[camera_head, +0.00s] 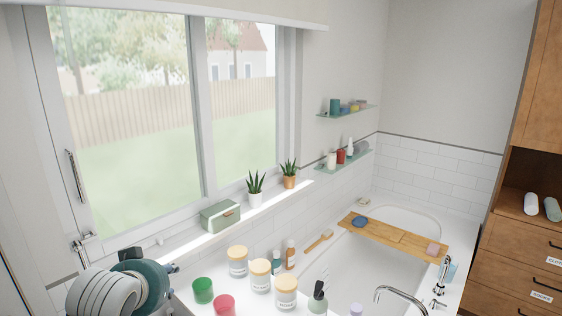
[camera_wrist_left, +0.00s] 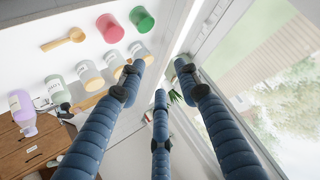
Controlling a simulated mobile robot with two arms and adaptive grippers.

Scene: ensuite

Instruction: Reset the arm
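My left arm comes in at the lower left of the head view, in front of the window sill. My left gripper (camera_head: 172,268) is mostly hidden there behind its own wrist. In the left wrist view, three blue fingers of the left gripper (camera_wrist_left: 160,76) reach forward, spread apart with nothing between them. The gripper is open and empty, pointing toward the window corner. My right gripper shows in neither view.
A green cup (camera_head: 203,290), a red cup (camera_head: 224,304) and wood-lidded jars (camera_head: 260,275) stand on the counter near the left arm. A green box (camera_head: 220,216) and potted plants (camera_head: 255,190) line the sill. A bathtub with a wooden tray (camera_head: 395,236) lies beyond.

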